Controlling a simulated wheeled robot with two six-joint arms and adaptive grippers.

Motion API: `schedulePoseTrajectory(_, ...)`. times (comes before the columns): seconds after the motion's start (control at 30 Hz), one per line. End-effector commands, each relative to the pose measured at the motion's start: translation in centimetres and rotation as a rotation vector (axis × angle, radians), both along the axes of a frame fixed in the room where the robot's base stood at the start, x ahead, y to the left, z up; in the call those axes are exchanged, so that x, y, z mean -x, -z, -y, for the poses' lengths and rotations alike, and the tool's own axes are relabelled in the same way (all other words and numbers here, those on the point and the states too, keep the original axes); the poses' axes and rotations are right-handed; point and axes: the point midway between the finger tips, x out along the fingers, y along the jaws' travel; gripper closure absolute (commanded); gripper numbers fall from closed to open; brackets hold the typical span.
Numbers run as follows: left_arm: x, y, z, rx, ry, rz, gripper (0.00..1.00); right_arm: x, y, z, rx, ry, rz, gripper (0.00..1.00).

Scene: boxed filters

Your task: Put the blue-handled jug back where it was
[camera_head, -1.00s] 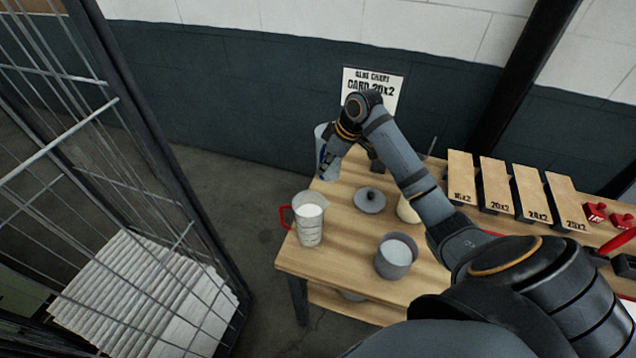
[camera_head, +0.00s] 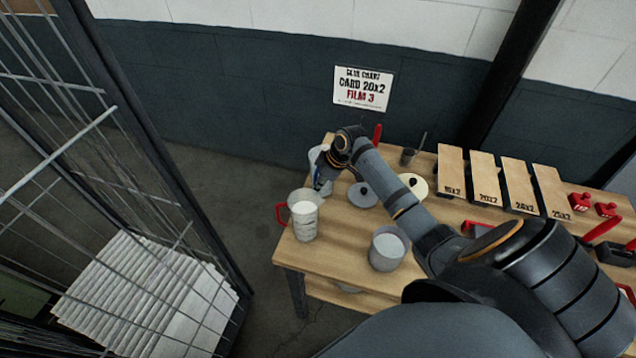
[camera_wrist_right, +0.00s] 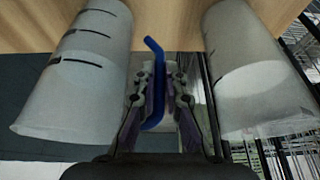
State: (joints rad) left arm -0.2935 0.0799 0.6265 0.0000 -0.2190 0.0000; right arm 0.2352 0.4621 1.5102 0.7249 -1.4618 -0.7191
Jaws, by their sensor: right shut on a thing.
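The blue-handled jug (camera_head: 317,157) is a pale, clear jug at the far left corner of the wooden table, partly hidden behind my right gripper (camera_head: 322,182). My right gripper is shut on its blue handle (camera_wrist_right: 157,85), which shows between the fingers in the right wrist view. Whether the jug's base touches the table is hidden. A red-handled measuring jug (camera_head: 304,219) with white contents stands nearer on the left edge. Two pale jug-like bodies flank the fingers in the wrist view; I cannot tell which is which. My left gripper is not in view.
A grey pot (camera_head: 388,250) with white contents stands near the front edge. A wire cage (camera_head: 150,130) stands left. Labelled boards (camera_head: 485,178) are at the back right.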

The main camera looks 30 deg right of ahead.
Motion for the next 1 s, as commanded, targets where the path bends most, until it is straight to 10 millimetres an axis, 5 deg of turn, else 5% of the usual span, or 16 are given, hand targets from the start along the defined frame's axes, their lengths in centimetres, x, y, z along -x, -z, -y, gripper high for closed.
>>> schedulePoseTrajectory(0.33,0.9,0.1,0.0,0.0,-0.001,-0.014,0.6,-0.1,0.3,0.0,0.0,-0.002,0.004,1.0)
schedulePoseTrajectory(0.37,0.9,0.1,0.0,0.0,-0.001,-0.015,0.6,0.0,0.4,0.0,0.0,-0.002,0.001,0.87)
schedulePoseTrajectory(0.5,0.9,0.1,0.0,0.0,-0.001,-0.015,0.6,0.0,0.4,0.0,0.0,-0.001,0.001,0.68)
schedulePoseTrajectory(0.87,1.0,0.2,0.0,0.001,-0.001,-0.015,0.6,0.0,0.0,0.1,0.001,0.0,0.002,0.67)
schedulePoseTrajectory(1.0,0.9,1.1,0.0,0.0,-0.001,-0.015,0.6,0.7,-2.0,0.8,0.006,-0.003,0.005,0.67)
